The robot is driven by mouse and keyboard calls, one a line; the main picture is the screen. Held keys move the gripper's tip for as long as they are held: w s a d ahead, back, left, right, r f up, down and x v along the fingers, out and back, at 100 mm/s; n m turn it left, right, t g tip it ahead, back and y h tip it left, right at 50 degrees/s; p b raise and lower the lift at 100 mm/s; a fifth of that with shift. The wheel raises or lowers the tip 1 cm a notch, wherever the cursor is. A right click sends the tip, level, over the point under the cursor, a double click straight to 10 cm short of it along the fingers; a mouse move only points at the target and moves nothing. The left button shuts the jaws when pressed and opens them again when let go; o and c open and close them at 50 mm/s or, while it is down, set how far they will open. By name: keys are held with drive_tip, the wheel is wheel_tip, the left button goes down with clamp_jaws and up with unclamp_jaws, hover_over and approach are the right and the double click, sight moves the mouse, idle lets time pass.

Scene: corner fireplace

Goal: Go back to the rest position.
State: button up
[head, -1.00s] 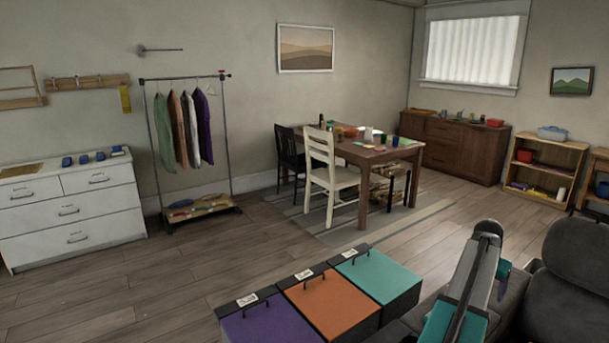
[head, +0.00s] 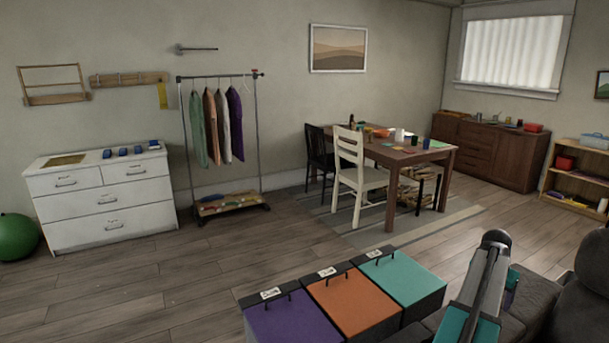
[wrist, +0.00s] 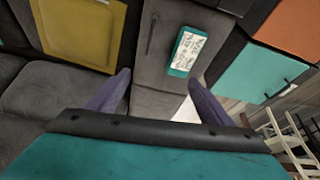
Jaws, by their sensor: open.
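My gripper (wrist: 160,92) is in the wrist view, with its two purple-grey fingers wide apart and nothing between them. Beyond the fingers is a dark grey surface (wrist: 150,75) with a handle, and a teal-edged card (wrist: 187,50) with writing lies on it, apart from the fingers. In the head view my arm shows at the lower right, but I cannot make out the fingers there.
Purple (head: 285,322), orange (head: 352,303) and teal (head: 405,281) lidded bins stand in front of me, left of my arm. A dark seat (head: 535,300) is at the right. Floor is clear toward the white dresser (head: 110,215), green ball (head: 17,237), clothes rack (head: 260,150) and table (head: 440,160).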

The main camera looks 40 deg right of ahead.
drive_tip(key=w+a+f+n+t+y, duration=0.1)
drive_tip(key=w+a+f+n, duration=0.4)
drive_tip(key=w+a, duration=0.85)
drive_tip(key=w+a+f+n+y, duration=0.15)
drive_tip(key=w+a+f, duration=0.65)
drive_tip(key=w, duration=0.9)
drive_tip(key=w+a+f+n, duration=0.3)
drive_tip(key=w+a, duration=0.1)
drive_tip(key=a, duration=0.9)
drive_tip(key=w+a+f+n+y, duration=0.1)
drive_tip(key=w+a+f+n, duration=0.15)
drive_tip(key=a, duration=1.05)
drive_tip(key=w+a+f+n, duration=0.25)
drive_tip(key=w+a, duration=0.25)
drive_tip(key=a, duration=0.8)
drive_tip(key=s+a+f+n, duration=0.2)
drive_tip(key=a, duration=0.7)
drive_tip(key=s+a+f+n, duration=0.1)
drive_tip(key=s+a+n, duration=0.1)
drive_tip(key=a, duration=0.6)
drive_tip(key=s+f+g+b, duration=0.5)
drive_tip(key=s+f+g, duration=0.1)
drive_tip(key=s+f, duration=1.8)
drive_tip(key=shift+s+a+f+y, duration=0.2)
drive_tip(key=shift+s+y, duration=0.15)
drive_tip(key=shift+s, duration=0.5)
drive_tip(key=shift+d, duration=0.1)
